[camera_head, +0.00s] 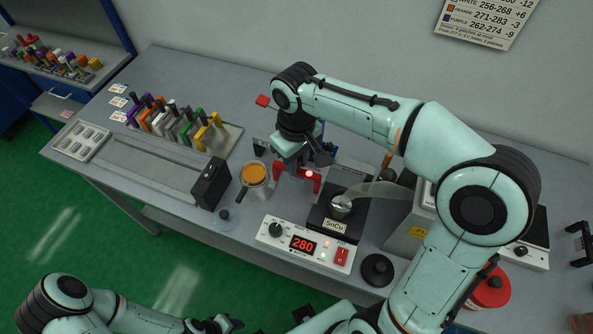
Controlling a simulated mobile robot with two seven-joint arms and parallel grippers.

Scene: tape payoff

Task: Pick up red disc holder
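A red bracket-like holder (311,186) stands on the bench left of the solder pot, with a bright red spot near its middle. I take it to be the red disc holder, but cannot be sure. My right gripper (318,157) is directly above and behind it, pointing down. The wrist hides part of the holder, and I cannot tell whether the fingers touch it or are shut. My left gripper (226,324) is low at the bottom edge, away from the bench top, and its finger opening is unclear.
A SnCu solder pot (341,207) stands right of the holder, behind a controller (303,246) reading 280. A cup with orange contents (254,174) and a black block (211,183) are to the left. Colored-handled tools (182,127) fill a rack farther left.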

